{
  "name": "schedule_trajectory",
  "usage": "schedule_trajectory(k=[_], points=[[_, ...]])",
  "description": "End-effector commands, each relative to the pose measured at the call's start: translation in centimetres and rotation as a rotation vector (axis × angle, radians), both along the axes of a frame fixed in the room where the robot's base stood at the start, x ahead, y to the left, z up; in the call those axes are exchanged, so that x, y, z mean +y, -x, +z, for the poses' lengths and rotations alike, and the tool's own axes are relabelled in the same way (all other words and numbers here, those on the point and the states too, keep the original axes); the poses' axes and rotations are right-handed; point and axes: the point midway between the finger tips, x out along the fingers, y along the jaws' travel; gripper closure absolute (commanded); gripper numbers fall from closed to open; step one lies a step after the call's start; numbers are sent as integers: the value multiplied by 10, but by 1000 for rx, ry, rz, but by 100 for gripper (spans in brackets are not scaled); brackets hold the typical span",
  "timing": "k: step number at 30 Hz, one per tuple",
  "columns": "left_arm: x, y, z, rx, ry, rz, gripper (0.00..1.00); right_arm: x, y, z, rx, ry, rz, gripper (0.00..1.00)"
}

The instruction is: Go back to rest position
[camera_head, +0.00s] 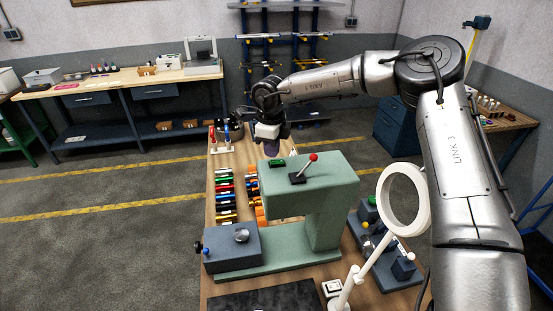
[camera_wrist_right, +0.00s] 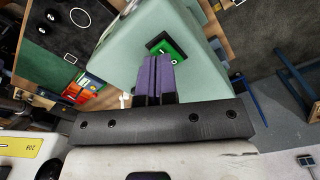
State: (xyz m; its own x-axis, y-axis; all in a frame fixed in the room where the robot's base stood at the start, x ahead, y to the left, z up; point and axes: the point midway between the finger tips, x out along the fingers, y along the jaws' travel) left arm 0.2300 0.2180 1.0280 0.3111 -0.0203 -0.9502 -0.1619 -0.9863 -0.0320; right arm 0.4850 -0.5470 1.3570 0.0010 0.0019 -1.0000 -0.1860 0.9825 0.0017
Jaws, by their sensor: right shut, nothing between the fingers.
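My right gripper (camera_head: 271,150) is at the end of my right arm, which reaches in from the right side of the head view. It hangs behind the top of the green machine (camera_head: 330,190), above the far part of the workbench. In the right wrist view its two purple fingers (camera_wrist_right: 158,75) are shut together with nothing between them. The green machine (camera_wrist_right: 130,50) and its green button block (camera_wrist_right: 166,47) show beyond the fingertips; I cannot tell the exact gap. My left gripper is not in view.
A red-knobbed lever (camera_head: 313,158) stands on the machine's top. Rows of coloured cylinders (camera_head: 224,192) lie on the bench at left. A white ring lamp (camera_head: 404,200) stands near my right arm. A long table (camera_head: 130,77) is at the back left; the floor between is clear.

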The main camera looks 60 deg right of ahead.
Motion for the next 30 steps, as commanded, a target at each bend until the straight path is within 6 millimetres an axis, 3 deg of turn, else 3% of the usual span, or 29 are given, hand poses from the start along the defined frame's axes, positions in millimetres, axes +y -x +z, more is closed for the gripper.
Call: schedule_trajectory(k=[6,26,30], points=[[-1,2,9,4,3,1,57,-1,1,17,-2,-2,-3,100],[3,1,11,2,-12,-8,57,0,0,21,-2,0,-1,100],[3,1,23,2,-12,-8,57,0,0,33,-3,0,-1,100]])
